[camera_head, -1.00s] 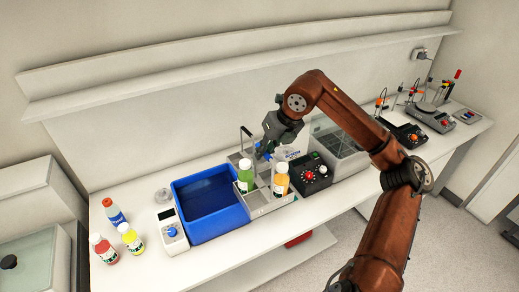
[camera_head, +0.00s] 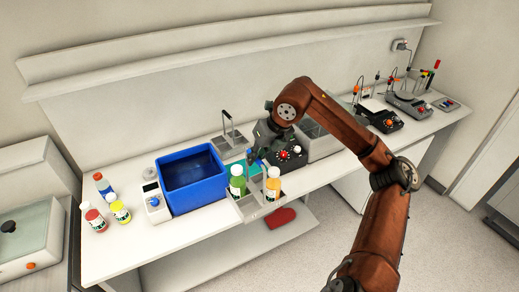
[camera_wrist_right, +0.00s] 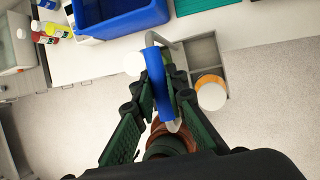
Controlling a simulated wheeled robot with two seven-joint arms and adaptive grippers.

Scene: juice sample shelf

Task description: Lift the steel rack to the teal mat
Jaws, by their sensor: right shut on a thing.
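The steel rack (camera_head: 258,208) is a grey divided carrier with a green bottle (camera_head: 237,181) and an orange bottle (camera_head: 272,184) standing in it. My right gripper (camera_head: 258,154) is shut on its blue handle grip, which shows between the fingers in the wrist view (camera_wrist_right: 160,88). The rack looks upright, at the bench's front edge and partly over the floor in the wrist view; its clearance is hard to judge. The teal mat (camera_head: 234,164) lies behind it, partly hidden, and shows at the top of the wrist view (camera_wrist_right: 205,4). My left gripper is not in view.
A second grey handled rack (camera_head: 230,142) stands behind the mat. A blue bin (camera_head: 193,181) is close on the left; a black device with a red knob (camera_head: 290,158) is close on the right. Several bottles stand far left. A red item (camera_head: 280,217) lies below the bench top.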

